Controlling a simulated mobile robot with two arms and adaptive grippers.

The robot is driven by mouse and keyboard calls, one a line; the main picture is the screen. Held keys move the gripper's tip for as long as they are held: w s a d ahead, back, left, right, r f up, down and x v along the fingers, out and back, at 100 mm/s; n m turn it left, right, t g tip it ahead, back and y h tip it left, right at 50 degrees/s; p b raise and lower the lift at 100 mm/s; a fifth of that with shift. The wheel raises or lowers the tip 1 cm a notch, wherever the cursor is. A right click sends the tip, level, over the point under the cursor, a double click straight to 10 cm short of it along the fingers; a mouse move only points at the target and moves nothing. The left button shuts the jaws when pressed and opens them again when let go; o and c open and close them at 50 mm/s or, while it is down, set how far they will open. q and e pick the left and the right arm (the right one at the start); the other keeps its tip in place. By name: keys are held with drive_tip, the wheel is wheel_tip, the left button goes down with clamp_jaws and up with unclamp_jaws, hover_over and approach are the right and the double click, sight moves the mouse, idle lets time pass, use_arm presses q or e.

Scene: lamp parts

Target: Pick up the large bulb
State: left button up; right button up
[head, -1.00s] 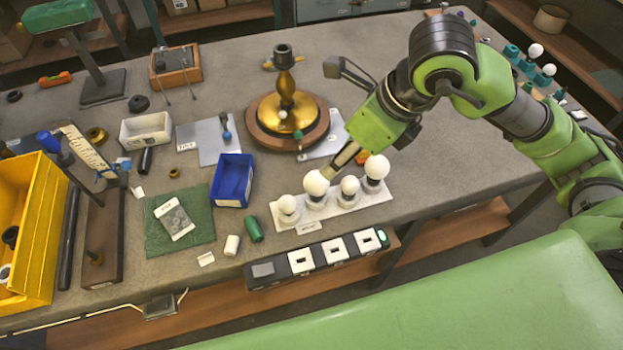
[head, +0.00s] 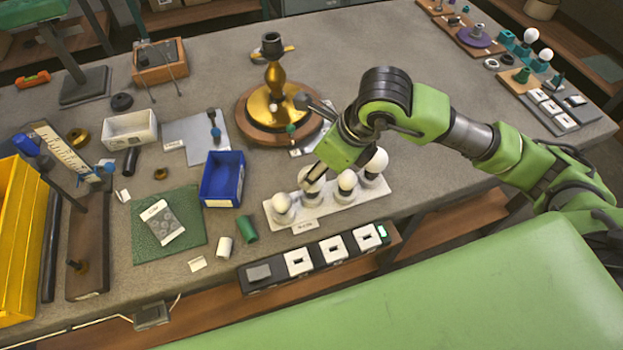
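Several white round bulbs stand in a row on a white rack (head: 345,206) near the table's front edge. My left gripper is out of view.
A brass lamp stand (head: 274,85) on a round wooden base is behind my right wrist. A black strip with white switches (head: 299,262) runs along the front edge.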

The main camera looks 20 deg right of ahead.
drive_tip(key=shift+a+f+p, duration=0.1)
drive_tip(key=shift+f+p, duration=0.2)
drive_tip(key=shift+f, duration=0.05)
drive_tip(key=p+x, duration=0.1)
drive_tip(key=x, duration=0.2)
drive_tip(key=shift+s+a+f, duration=0.1)
drive_tip(key=shift+f, duration=0.15)
drive_tip(key=shift+a+f, duration=0.1)
drive_tip(key=shift+f, duration=0.35)
drive_tip(key=c, duration=0.7)
drive_tip(key=shift+r, duration=0.2)
